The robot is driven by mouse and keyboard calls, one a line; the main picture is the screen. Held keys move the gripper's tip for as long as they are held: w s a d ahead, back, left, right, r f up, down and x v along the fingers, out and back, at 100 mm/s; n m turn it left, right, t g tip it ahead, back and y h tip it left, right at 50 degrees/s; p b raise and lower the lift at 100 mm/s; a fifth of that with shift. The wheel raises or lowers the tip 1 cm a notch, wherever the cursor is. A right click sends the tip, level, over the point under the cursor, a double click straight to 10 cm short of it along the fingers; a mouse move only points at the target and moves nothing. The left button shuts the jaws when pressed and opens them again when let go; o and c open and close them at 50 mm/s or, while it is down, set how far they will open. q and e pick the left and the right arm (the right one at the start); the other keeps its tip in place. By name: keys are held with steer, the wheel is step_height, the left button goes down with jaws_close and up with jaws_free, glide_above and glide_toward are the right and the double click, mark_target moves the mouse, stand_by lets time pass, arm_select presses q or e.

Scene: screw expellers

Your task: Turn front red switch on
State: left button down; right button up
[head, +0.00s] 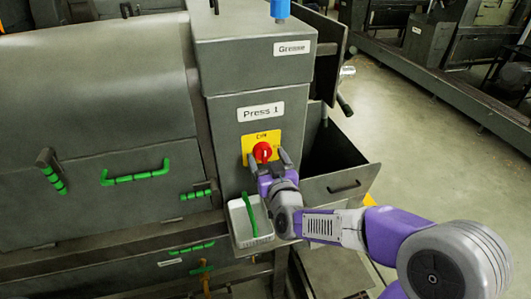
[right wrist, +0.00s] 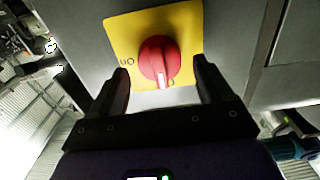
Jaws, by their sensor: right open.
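The red switch (head: 263,152) is a round rotary knob on a yellow plate (head: 247,145) on the front of the grey cabinet marked "Press 1". In the right wrist view the red switch (right wrist: 159,60) has a pale pointer mark at its lower side, and "On" is printed on the plate to its left. My right gripper (head: 266,160) is at the switch. In the right wrist view its two fingers (right wrist: 160,80) are spread, one on each side of the knob, with gaps between. My left gripper is not in view.
A white tray (head: 234,222) with a green-handled item sits below the switch. An open grey bin (head: 345,186) is to the right. Green-handled doors (head: 135,175) are on the left. The floor at right (head: 420,150) is clear.

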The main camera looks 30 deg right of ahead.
steer(key=shift+w+d, duration=0.1)
steer(key=shift+w, duration=0.55)
